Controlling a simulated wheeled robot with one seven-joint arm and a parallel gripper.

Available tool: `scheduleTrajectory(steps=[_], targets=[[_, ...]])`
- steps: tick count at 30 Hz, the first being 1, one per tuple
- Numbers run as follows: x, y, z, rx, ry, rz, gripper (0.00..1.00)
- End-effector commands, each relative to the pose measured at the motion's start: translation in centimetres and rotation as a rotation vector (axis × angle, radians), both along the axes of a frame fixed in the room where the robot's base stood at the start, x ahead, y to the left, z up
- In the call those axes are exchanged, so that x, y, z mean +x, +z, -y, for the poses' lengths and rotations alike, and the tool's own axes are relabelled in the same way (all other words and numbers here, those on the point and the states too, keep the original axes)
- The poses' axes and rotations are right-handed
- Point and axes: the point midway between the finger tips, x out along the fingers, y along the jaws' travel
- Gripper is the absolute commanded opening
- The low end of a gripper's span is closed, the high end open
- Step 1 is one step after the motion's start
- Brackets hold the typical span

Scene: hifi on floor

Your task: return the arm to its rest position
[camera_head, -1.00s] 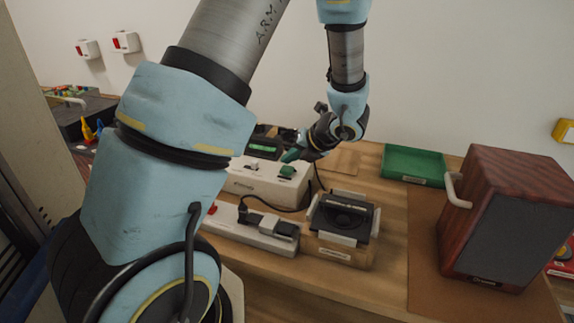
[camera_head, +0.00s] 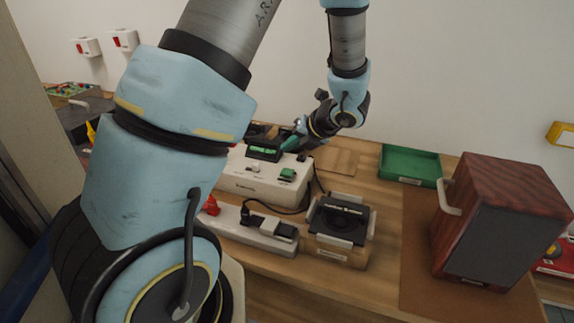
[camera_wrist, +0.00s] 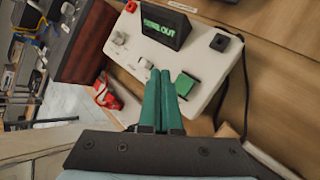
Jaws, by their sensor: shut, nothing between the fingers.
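My gripper (camera_wrist: 159,100) has two green fingers, pressed together with nothing between them in the wrist view. In the head view its green tip (camera_head: 290,143) is over the back of a white control box. My blue and grey arm stretches across the left and middle of the head view, bent down at the wrist. The fingertips are in front of the white control box (camera_wrist: 155,50), which has a small green-lit display, a green switch and knobs. I cannot tell whether the fingers touch the box.
A power strip (camera_head: 232,226) with a red plug and a black plug lies before the control box. A black-topped device (camera_head: 342,218), a green tray (camera_head: 410,165) and a wooden speaker with a handle (camera_head: 500,225) stand to the right. A wall is behind.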

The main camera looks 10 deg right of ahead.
Motion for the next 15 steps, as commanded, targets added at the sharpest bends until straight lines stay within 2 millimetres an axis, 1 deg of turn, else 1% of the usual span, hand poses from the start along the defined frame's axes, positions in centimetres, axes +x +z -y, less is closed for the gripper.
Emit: scheduleTrajectory(steps=[8,10,11,13,14,15], targets=[[0.0,0.0,0.0,-0.001,0.002,0.0,0.0],[-0.1,0.1,-0.6,-0.021,0.036,0.002,0.0],[-0.3,0.1,-1.2,-0.041,0.073,0.005,0.0],[-0.9,0.4,-3.1,-0.121,0.213,0.017,0.0],[-1.4,0.6,-4.2,-0.17,0.302,0.026,0.0],[-2.1,0.8,-5.9,-0.246,0.445,0.045,0.0]])
